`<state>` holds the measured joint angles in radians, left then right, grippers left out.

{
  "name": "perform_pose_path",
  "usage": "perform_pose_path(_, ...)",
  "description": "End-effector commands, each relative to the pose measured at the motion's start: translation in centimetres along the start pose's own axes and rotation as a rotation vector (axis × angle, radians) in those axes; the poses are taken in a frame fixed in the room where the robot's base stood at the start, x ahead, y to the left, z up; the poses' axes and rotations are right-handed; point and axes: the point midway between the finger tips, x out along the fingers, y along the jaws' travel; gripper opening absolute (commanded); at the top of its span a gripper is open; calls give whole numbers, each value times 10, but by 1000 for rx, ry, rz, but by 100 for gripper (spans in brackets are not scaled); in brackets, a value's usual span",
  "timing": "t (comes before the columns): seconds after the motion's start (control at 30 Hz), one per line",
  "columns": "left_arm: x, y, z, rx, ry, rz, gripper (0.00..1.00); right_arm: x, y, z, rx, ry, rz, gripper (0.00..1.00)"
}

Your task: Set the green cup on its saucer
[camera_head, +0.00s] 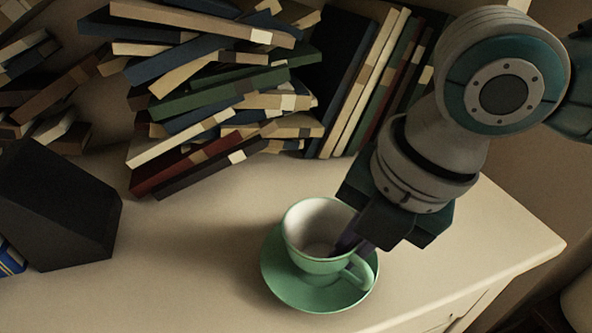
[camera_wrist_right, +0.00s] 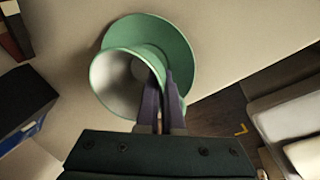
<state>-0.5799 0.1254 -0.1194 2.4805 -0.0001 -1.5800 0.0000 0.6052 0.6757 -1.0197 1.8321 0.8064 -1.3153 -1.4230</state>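The green cup (camera_head: 306,262), with a pale inside, is upright or nearly so over its green saucer (camera_head: 285,293). Its handle (camera_head: 359,274) points to the lower right. Whether the cup's base touches the saucer is hidden. My right gripper (camera_head: 347,238) reaches down at the cup's right rim. In the right wrist view its two dark fingers (camera_wrist_right: 159,98) are close together on either side of the cup's wall, beside the handle. The cup (camera_wrist_right: 116,82) overlaps the saucer (camera_wrist_right: 178,46) in that view. My left gripper is not in view.
A messy pile of books (camera_head: 215,100) lies behind the cup, with upright books (camera_head: 350,85) to its right. A dark block (camera_head: 60,205) stands at the left. The pale countertop (camera_head: 190,275) is clear around the saucer; its edge is at the right.

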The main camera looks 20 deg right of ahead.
Motion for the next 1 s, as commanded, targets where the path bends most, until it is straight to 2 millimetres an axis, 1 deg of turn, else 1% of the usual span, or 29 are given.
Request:
perform_pose_path(0.23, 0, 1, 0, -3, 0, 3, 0, 1, 0, 0, 0, -1, 2, 0)
perform_pose_path(0.47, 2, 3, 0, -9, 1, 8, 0, 7, -2, 0, 0, -1, 1, 0)
perform_pose_path(0.5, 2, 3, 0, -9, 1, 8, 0, 7, -2, 0, 0, -1, 1, 7)
perform_pose_path(0.6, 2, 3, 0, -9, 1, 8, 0, 7, -2, 0, 0, -1, 1, 17)
perform_pose_path(0.87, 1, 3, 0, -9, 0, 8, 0, 6, -2, 0, 0, -1, 0, 17)
perform_pose_path(0.97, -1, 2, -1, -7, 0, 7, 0, -2, 1, 1, 0, -1, 2, 17)
perform_pose_path(1.0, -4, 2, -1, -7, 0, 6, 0, -8, 1, 1, 0, -2, 2, 17)
